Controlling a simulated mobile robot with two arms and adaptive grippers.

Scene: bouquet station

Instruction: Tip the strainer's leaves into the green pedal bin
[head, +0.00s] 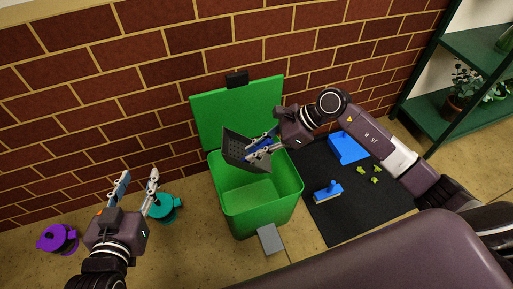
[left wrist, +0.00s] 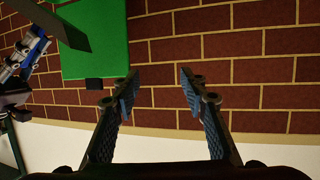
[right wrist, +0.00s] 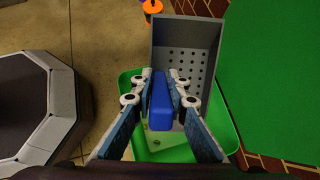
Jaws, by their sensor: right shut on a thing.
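The grey perforated strainer (head: 243,150) is tilted steeply over the green pedal bin (head: 262,215). My right gripper (head: 262,148) is shut on its blue handle, which shows between the fingers in the right wrist view (right wrist: 160,100). The strainer's holed inside (right wrist: 185,62) looks bare of leaves there. The bin's green lid (head: 240,112) stands open against the wall. Its grey pedal (head: 270,238) is at the front. A small dark green bit (right wrist: 156,142) shows low in the bin; I cannot tell what it is. My left gripper (head: 138,180) is open and empty, left of the bin.
Several green leaf pieces (head: 362,170) lie on a black mat (head: 345,222) right of the bin, with a blue dustpan (head: 348,148) and blue brush (head: 328,192). Teal (head: 166,207) and purple (head: 57,238) pots stand at left. A green shelf (head: 440,105) stands at right.

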